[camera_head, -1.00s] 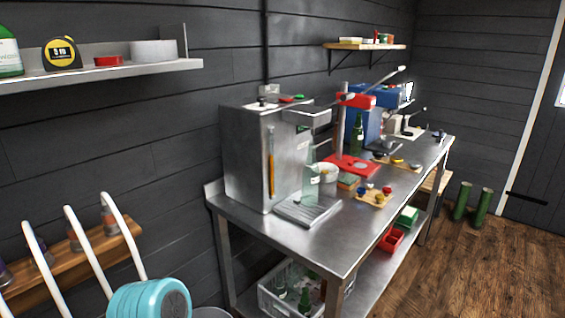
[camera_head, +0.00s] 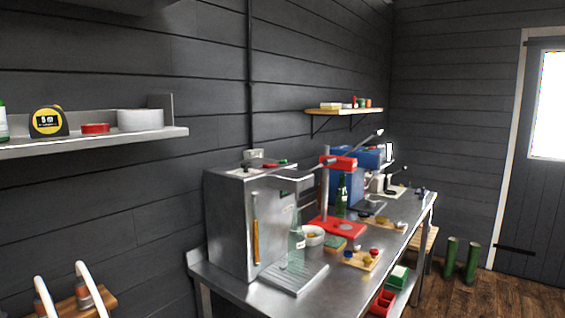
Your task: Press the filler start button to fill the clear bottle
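The filler is a tall stainless steel box (camera_head: 230,222) on the near end of the metal bench. A spout head (camera_head: 293,181) juts from its upper right side. The clear bottle (camera_head: 297,245) stands upright under the spout on a ribbed drip tray (camera_head: 295,276). It looks pale and see-through; its fill level is too small to tell. Neither of my grippers is in view.
The steel bench (camera_head: 345,275) also holds a red capper (camera_head: 338,226), a green bottle (camera_head: 341,195), a white bowl (camera_head: 313,235) and a wooden board with caps (camera_head: 362,260). A wall shelf (camera_head: 100,141) juts out at left. Green cylinders (camera_head: 472,262) stand on the floor at right.

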